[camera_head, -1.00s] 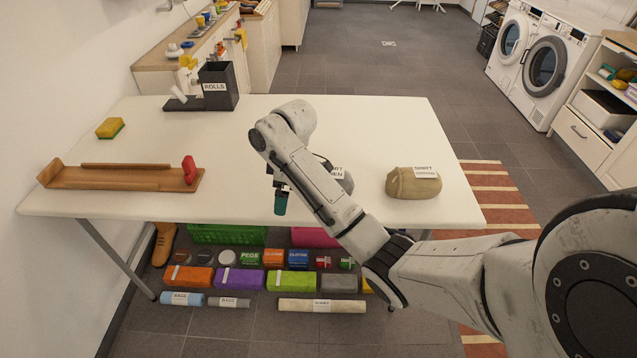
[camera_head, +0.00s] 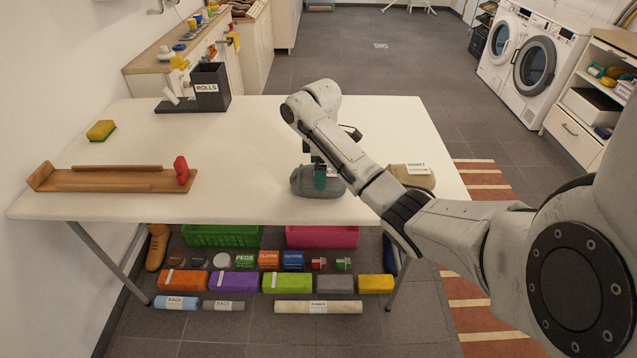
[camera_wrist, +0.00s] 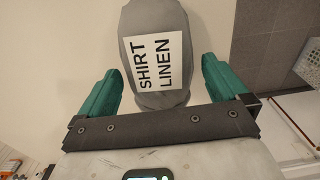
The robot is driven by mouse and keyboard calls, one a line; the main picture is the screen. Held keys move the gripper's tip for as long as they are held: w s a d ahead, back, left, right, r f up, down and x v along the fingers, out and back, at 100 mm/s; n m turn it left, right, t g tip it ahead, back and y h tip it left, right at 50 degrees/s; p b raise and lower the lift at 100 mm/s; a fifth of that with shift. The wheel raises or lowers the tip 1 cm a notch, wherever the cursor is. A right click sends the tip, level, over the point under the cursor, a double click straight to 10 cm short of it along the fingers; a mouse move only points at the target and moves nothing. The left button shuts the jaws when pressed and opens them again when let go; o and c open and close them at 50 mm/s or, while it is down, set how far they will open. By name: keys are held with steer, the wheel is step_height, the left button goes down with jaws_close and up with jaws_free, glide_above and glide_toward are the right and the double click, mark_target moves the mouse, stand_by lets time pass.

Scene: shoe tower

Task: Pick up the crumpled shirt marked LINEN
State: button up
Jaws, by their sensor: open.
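The crumpled grey shirt (camera_head: 304,181) lies on the white table, partly hidden by my arm in the head view. In the wrist view the grey shirt (camera_wrist: 133,22) carries a white label reading SHIRT LINEN. My gripper (camera_wrist: 155,88) is open, with one teal finger on each side of the shirt's near end. In the head view my gripper (camera_head: 320,176) is over the shirt, pointing down. I cannot tell whether the fingers touch the shirt.
A tan bundle with a label (camera_head: 422,179) lies to the right, partly behind my arm. A wooden tray (camera_head: 110,181) with a red piece, a yellow-green sponge (camera_head: 101,130) and a dark ROLLS holder (camera_head: 211,88) are on the left. The table's middle (camera_head: 262,135) is clear.

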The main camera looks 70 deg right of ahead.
step_height(320, 180, down, 5)
steer(key=shift+w+r, duration=0.1)
steer(key=shift+w, duration=0.05)
steer(key=shift+c, duration=0.2)
steer(key=c, duration=0.7)
